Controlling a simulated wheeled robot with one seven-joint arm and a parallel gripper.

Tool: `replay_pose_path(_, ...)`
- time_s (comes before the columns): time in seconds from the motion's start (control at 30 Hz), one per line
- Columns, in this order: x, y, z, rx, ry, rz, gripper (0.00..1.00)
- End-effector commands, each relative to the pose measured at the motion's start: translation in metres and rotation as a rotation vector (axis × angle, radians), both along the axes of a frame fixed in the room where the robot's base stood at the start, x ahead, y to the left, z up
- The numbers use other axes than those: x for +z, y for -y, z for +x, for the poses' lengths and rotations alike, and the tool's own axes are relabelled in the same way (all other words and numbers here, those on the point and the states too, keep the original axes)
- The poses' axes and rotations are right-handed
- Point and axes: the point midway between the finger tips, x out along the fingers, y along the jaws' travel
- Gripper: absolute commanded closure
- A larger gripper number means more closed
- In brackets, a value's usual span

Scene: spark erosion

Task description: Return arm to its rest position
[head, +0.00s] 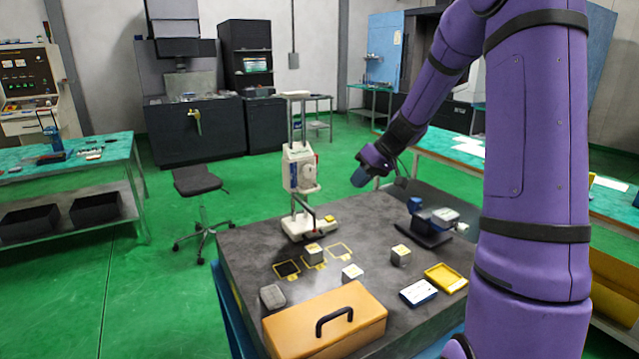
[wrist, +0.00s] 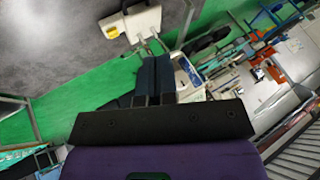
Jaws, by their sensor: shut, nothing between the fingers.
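My purple arm rises at the right of the head view and bends over the dark table (head: 240,249). My gripper (head: 359,178) is in the air above the far side of the table, to the right of the white stand machine (head: 301,172). In the wrist view my gripper (wrist: 153,62) shows two dark fingers side by side, shut with nothing between them. It touches nothing on the table.
Small grey blocks (head: 352,272), an orange case (head: 325,322), a yellow tray (head: 446,278), a blue-white box (head: 418,293) and a dark blue vise-like device (head: 430,222) stand on the table. A chair (head: 198,181) is beyond it. The air around my gripper looks clear.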

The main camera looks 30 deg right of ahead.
Motion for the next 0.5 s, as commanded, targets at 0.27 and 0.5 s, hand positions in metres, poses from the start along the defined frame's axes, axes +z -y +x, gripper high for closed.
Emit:
replay_pose_path(0.27,0.006,-0.006,-0.003,0.005,-0.005,-0.009,1.00)
replay_pose_path(0.5,0.047,-0.056,-0.038,0.023,-0.054,-0.091,1.00)
